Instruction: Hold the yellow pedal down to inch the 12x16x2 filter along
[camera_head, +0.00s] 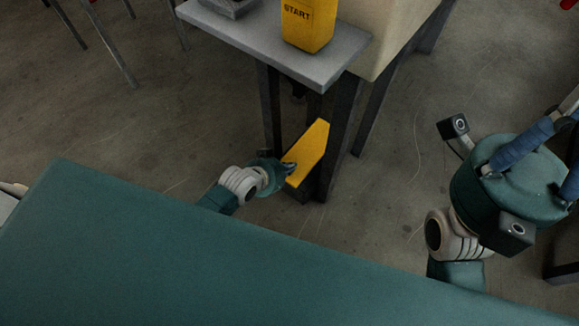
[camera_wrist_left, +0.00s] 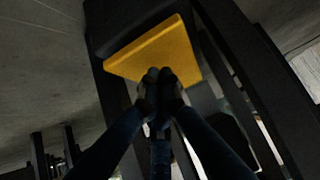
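The yellow pedal (camera_head: 309,150) sits low between the dark legs of the machine stand in the head view. My left gripper (camera_head: 289,168) is at the pedal's near lower end, its tips against or just over it. The left wrist view shows the pedal (camera_wrist_left: 157,50) ahead of the fingers, and the gripper (camera_wrist_left: 160,78) with its fingertips together at the pedal's near edge. Whether they press on it I cannot tell. My right arm shows at the right of the head view, its fingertips out of frame. No 12x16x2 filter is in view.
A yellow START box (camera_head: 308,25) stands on a grey shelf (camera_head: 290,60) above the pedal. A beige machine body (camera_head: 395,35) is beside it. Dark legs (camera_head: 345,125) flank the pedal closely. Open concrete floor (camera_head: 150,110) lies to the left.

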